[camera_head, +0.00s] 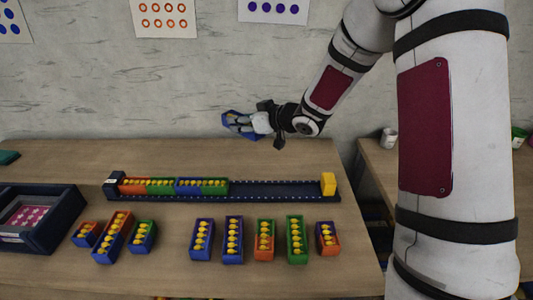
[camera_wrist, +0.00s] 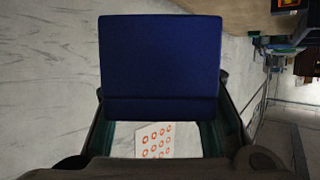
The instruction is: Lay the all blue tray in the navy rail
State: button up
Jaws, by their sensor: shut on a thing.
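My gripper (camera_head: 243,125) is shut on a blue tray (camera_head: 229,119), held in the air above and behind the navy rail. In the wrist view the blue tray (camera_wrist: 160,60) shows as a plain blue face between the fingers; its contents are hidden there. The navy rail (camera_head: 275,190) lies along the table.
A dark box (camera_head: 66,222) with a pink-patterned inside stands at left. The table behind the rail is mostly clear.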

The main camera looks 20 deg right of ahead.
jog(key=shift+s+f+n+g+y, duration=0.1)
jog(key=shift+s+n+g+y, duration=0.5)
jog(key=shift+n+y, duration=0.35)
jog(key=s+d+f+n+g+y, duration=0.4)
jog(key=s+f+n+g, duration=0.15)
jog(key=s, duration=0.35)
jog(key=b, duration=0.6)
send_over(266, 191)
jog(key=shift+n+g, duration=0.25)
jog(key=shift+n, duration=0.15)
notch_tip(266, 191, down, 8)
jog(key=shift+r, duration=0.15)
jog(key=shift+f+b, duration=0.3)
jog(key=shift+f, duration=0.75)
jog(key=shift+f, duration=0.25)
jog(key=o, duration=1.2)
jog(key=shift+o, duration=0.2)
jog(key=shift+r, duration=0.1)
